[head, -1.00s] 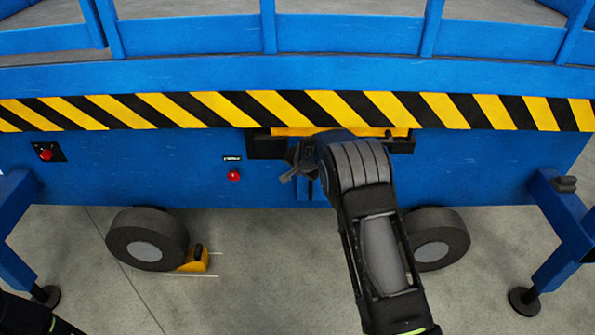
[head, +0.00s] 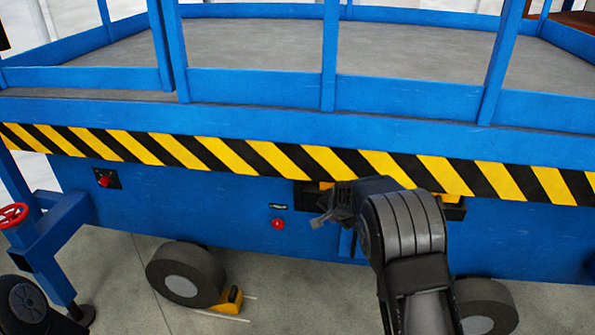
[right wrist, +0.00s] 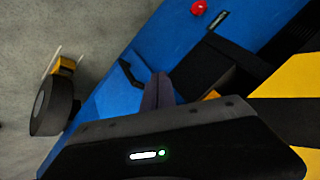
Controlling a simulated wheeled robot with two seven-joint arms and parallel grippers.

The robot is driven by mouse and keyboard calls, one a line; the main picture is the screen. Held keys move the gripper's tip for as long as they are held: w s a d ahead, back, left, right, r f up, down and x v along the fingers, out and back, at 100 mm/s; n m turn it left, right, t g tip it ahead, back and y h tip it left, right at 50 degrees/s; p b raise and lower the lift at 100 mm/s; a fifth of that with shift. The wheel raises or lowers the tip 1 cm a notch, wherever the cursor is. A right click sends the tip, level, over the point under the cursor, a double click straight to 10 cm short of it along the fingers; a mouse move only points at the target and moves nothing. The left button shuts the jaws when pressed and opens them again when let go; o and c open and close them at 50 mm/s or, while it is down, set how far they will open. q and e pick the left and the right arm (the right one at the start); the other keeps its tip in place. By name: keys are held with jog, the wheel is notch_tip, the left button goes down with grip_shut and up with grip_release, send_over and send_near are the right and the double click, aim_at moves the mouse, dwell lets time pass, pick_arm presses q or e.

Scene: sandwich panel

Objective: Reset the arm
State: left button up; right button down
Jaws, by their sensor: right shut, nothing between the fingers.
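My right arm reaches up from the bottom right of the head view. Its right gripper (head: 322,220) is shut and empty, in front of the blue panel (head: 230,190) just below the striped edge. In the right wrist view the fingers (right wrist: 158,92) lie together in front of the blue panel, near a dark recess (right wrist: 203,75). The wrist hides part of that recess in the head view. Part of my left arm (head: 35,305) shows at the bottom left corner; its gripper is out of the picture.
A black-and-yellow striped edge (head: 180,150) runs above the panel. A red button (head: 278,224) sits left of the right gripper. A red handwheel (head: 12,216) is at the far left. A wheel (head: 185,275) with a yellow chock (head: 230,299) stands on the grey floor.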

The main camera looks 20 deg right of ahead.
jog(key=s+a+f+n+g+y+p, duration=0.1)
jog(key=s+a+f+n+p, duration=0.15)
jog(key=s+a+f, duration=0.35)
jog(key=s+a+f+n+g+y+p, duration=0.1)
jog(key=s+a+f+n, duration=0.2)
jog(key=s, duration=0.5)
jog(key=s+a+f+n+g+p, duration=0.1)
jog(key=s+a+f+n, duration=0.25)
jog(key=s+f, duration=0.3)
jog(key=s+a+r+g+y+p, duration=0.1)
jog(key=s+a, duration=0.4)
jog(key=s, duration=0.7)
jog(key=s+a+r+g+y+p, duration=0.2)
jog(key=s+a+p, duration=0.3)
jog(key=s, duration=0.6)
jog(key=shift+s+a+r+y+p, duration=0.25)
jog(key=shift+s+r+y+p, duration=0.1)
jog(key=shift+r+p, duration=0.15)
